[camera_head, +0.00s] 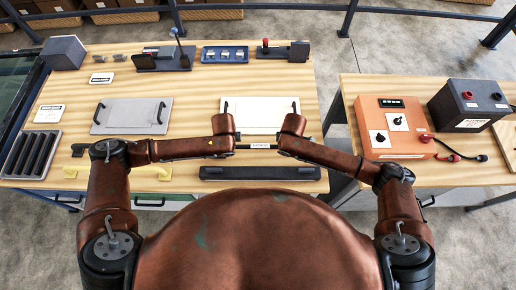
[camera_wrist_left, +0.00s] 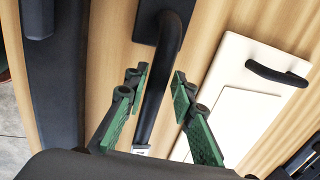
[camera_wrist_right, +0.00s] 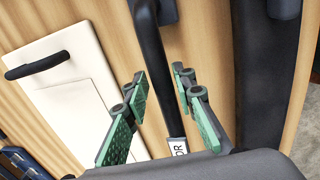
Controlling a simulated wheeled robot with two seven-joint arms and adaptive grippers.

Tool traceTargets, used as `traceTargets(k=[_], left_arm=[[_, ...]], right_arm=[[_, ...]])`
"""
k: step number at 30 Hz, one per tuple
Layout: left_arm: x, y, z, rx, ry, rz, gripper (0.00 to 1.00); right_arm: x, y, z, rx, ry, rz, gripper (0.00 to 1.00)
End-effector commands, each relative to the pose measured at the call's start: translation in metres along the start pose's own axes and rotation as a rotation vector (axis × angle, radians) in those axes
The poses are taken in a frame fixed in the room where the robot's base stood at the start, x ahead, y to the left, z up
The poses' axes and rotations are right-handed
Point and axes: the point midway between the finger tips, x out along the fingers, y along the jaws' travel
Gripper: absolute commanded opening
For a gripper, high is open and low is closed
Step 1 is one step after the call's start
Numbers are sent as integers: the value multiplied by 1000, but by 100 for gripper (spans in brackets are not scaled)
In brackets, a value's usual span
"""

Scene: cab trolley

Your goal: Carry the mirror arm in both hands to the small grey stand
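The mirror arm is a thin black bar with a white label (camera_head: 262,146), lying along the front of the wooden bench in the head view. In the left wrist view its bar (camera_wrist_left: 158,90) bends near a dark end block. My left gripper (camera_wrist_left: 160,84) is open, its green-padded fingers either side of the bar with gaps. In the right wrist view the bar (camera_wrist_right: 158,70) runs between the open fingers of my right gripper (camera_wrist_right: 159,84), also with gaps. In the head view my wrists hide both grippers' fingers. I cannot tell for certain which piece is the small grey stand.
A long dark block (camera_head: 260,173) lies just in front of the bar. A white panel (camera_head: 262,114) and a grey panel (camera_head: 132,116) with black handles lie behind. Dark grey fixtures (camera_head: 165,58) stand at the back. An orange box (camera_head: 393,122) sits on the right table.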

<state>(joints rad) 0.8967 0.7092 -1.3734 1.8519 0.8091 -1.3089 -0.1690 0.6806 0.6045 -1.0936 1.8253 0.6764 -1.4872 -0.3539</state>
Motion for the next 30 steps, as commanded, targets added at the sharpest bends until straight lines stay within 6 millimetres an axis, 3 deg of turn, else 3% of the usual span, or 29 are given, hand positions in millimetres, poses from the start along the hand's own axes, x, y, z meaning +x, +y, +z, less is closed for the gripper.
traceTargets(k=[10,30], left_arm=[[0,0,0,0,0,0,0],[0,1,0,0,-1,2,0]], right_arm=[[0,0,0,0,0,0,0],[0,-2,0,0,0,-2,0]])
